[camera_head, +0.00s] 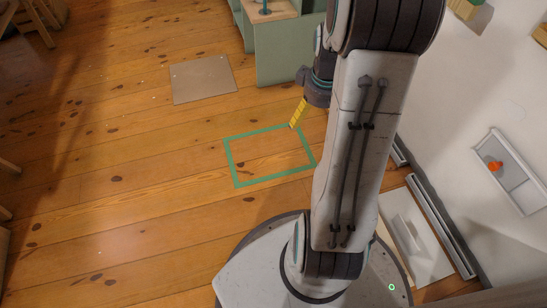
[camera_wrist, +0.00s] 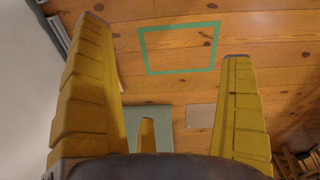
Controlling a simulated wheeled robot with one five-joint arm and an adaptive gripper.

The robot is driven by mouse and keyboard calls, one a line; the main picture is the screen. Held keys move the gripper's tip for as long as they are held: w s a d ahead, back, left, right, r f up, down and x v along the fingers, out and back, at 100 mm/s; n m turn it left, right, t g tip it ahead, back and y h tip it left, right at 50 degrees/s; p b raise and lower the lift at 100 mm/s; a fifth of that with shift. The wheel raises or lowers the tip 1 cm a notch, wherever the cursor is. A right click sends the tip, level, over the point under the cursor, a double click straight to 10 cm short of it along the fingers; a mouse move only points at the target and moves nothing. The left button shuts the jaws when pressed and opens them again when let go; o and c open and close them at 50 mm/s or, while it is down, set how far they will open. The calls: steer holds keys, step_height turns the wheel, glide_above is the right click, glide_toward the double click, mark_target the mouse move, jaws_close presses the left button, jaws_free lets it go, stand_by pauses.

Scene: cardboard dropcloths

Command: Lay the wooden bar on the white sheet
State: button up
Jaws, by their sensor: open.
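I cannot pick out the wooden bar for certain in either view. No sheet that is clearly white shows on the floor. A flat grey-beige sheet (camera_head: 203,79) lies on the boards at the upper left, and it also shows in the wrist view (camera_wrist: 201,116). My gripper (camera_head: 298,113) is mostly behind my arm in the head view, with a yellow finger showing near the green outline's far right corner. In the wrist view my gripper (camera_wrist: 165,40) has its yellow fingers wide apart, with nothing between them.
A green outline (camera_head: 233,161) marks an empty floor rectangle. A green cabinet (camera_head: 288,58) stands beyond it. On the right, a white tray-like shelf (camera_head: 520,177) holds an orange object (camera_head: 495,165). The floor at left is mostly clear. My arm hides much of the middle.

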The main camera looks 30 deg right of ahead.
steer(key=s+a+r, duration=0.4)
steer(key=s+a, duration=0.1)
steer(key=a, duration=0.5)
steer(key=s+a+r+n+t, duration=0.1)
steer(key=s+a+r, duration=0.3)
steer(key=a, duration=0.5)
steer(key=shift+s+a+r+y, duration=0.35)
steer(key=shift+s+r+y, duration=0.05)
steer(key=shift+s, duration=0.4)
steer(key=shift+r, duration=0.1)
